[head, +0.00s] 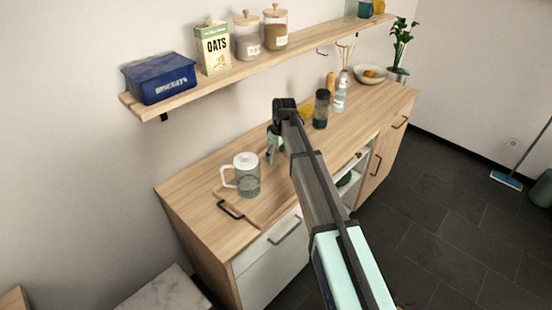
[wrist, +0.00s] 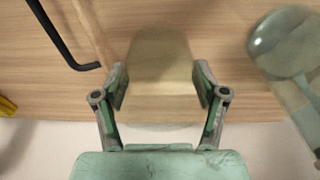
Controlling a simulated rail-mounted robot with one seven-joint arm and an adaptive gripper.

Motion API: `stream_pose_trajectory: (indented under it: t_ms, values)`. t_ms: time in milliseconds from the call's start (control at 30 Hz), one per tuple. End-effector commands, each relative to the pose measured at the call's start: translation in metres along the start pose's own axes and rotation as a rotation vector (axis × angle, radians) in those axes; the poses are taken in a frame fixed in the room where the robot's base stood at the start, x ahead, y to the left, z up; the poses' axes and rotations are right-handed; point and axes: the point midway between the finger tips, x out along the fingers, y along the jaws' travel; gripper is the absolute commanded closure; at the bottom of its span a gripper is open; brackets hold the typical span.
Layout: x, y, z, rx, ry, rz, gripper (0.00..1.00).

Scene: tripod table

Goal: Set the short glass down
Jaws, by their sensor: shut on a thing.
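The short glass (wrist: 160,65) shows in the wrist view as a see-through, brownish shape between my fingers. My gripper (wrist: 162,92) is shut on it, with one finger at each side. In the head view my gripper (head: 276,153) is over the back part of the wooden counter (head: 195,190), to the right of a glass jug (head: 247,182). The glass cannot be made out there, behind my gripper and arm. Whether its base touches the counter cannot be told.
The jug, also in the wrist view (wrist: 290,70), stands on a cutting board (head: 262,213) close by. A dark jar (head: 321,110), a bottle (head: 340,97) and a yellow thing (head: 306,112) stand to the right. A loaded shelf (head: 215,80) hangs above.

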Motion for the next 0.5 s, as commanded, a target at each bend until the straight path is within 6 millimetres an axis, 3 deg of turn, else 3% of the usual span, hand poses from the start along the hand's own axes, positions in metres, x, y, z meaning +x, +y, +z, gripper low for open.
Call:
stream_pose_trajectory:
  t_ms: [200,500]
  values:
    - [0.025,0.000,0.004,0.000,-0.001,-0.001,0.73]
    - [0.028,0.000,0.004,0.000,0.000,0.000,0.73]
